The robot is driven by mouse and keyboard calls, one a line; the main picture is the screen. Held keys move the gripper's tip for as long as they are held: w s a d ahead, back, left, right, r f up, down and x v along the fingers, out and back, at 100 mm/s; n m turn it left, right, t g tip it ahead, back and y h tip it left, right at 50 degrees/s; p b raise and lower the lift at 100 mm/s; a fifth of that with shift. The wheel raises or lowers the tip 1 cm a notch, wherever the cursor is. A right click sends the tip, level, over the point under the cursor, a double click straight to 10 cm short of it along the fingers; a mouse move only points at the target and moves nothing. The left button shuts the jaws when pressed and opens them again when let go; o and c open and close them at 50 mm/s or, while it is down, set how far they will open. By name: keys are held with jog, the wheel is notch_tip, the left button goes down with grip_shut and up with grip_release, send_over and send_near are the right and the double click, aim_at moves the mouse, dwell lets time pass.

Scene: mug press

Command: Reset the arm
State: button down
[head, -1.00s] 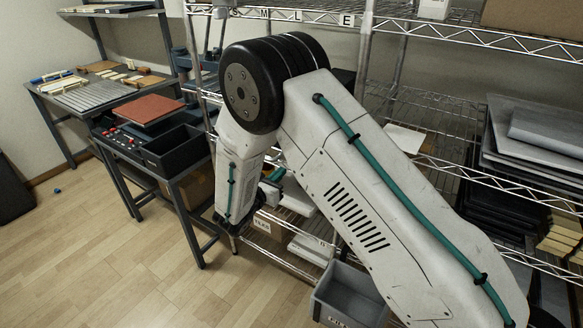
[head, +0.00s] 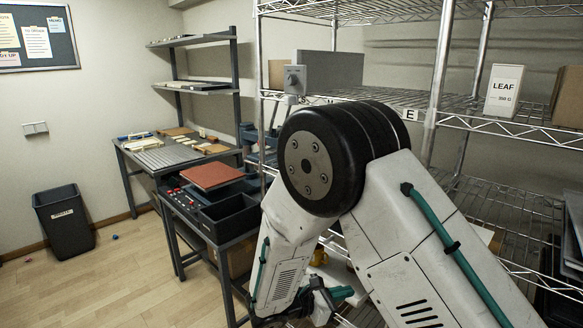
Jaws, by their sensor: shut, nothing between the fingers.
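My arm fills the middle and right of the head view. Its white upper link with a teal cable rises from the lower right to a large black elbow joint (head: 318,165). The white forearm (head: 285,255) hangs down and slightly left from the elbow. Dark wrist parts with a teal piece (head: 340,293) show at the bottom edge.
A dark workbench (head: 222,238) with a red-brown pad (head: 212,175) is left of the forearm. A black bin (head: 64,222) stands at the far left.

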jog(key=s+d+r+m+g+y, duration=0.1)
jog(key=s+d+r+m+y, duration=0.3)
jog(key=s+r+m, duration=0.3)
jog(key=s+d+r+m+g+y, duration=0.2)
jog(key=s+d+r+m+y, duration=0.3)
jog(key=s, duration=0.7)
jog(key=s+d+r+m+g+y, duration=0.2)
jog(key=s+d+r+m+y, duration=0.2)
jog(key=s+r+m, duration=0.5)
notch_tip(320, 180, up, 3)
jog(key=shift+s+d+r+y, duration=0.1)
jog(key=shift+s+d+y, duration=0.1)
jog(key=shift+s+y, duration=0.35)
